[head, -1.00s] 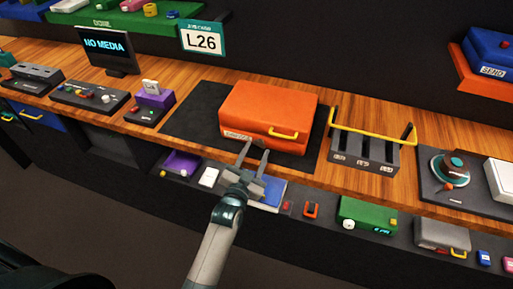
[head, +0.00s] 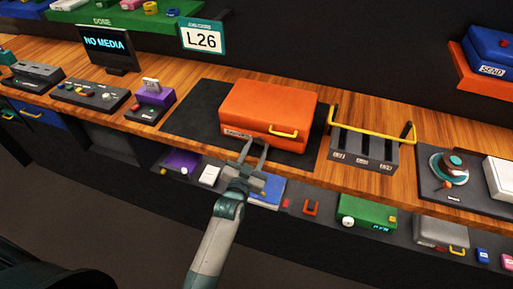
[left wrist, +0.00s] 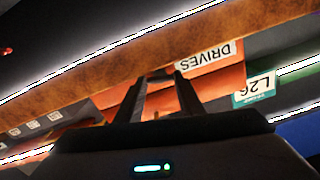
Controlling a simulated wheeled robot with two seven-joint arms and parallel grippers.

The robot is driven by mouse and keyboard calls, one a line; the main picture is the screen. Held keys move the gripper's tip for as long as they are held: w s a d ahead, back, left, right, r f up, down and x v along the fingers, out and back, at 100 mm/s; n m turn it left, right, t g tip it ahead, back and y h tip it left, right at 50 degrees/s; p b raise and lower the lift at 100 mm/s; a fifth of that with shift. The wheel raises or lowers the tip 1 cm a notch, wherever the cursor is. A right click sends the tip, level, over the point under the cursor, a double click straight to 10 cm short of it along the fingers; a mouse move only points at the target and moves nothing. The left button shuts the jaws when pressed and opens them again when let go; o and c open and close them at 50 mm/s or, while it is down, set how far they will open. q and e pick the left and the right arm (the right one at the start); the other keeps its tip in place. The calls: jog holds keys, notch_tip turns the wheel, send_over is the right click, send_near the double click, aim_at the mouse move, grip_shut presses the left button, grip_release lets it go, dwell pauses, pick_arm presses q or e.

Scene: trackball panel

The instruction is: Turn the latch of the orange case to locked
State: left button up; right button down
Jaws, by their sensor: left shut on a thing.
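The orange case (head: 268,108) lies closed on a dark mat (head: 190,112) on the wooden counter. A yellow handle (head: 284,132) and a white label (head: 236,133) are on its front; the label reads DRIVES in the left wrist view (left wrist: 209,56). My left gripper (head: 255,147) is at the case's front, between label and handle. In the left wrist view its fingers (left wrist: 160,77) reach the orange front and are shut on a small part there, seemingly the latch. The fingers mostly hide this part, so its turn position cannot be told. My right gripper is not in view.
A grey slotted block (head: 363,147) with a yellow bar stands right of the case. A purple device (head: 153,103) stands to the left. A lower shelf in front holds a blue item (head: 271,189), a white item (head: 209,175) and a green box (head: 368,211).

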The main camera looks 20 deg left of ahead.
pick_arm(q)
jog(key=n, duration=0.2)
jog(key=shift+n, duration=0.4)
jog(key=o, duration=0.8)
jog(key=shift+s, duration=0.1)
jog(key=shift+s+f, duration=0.1)
jog(key=shift+s, duration=0.4)
jog(key=shift+s+a+b, duration=0.15)
jog(key=shift+s+b, duration=2.15)
jog(key=shift+s, duration=5.8)
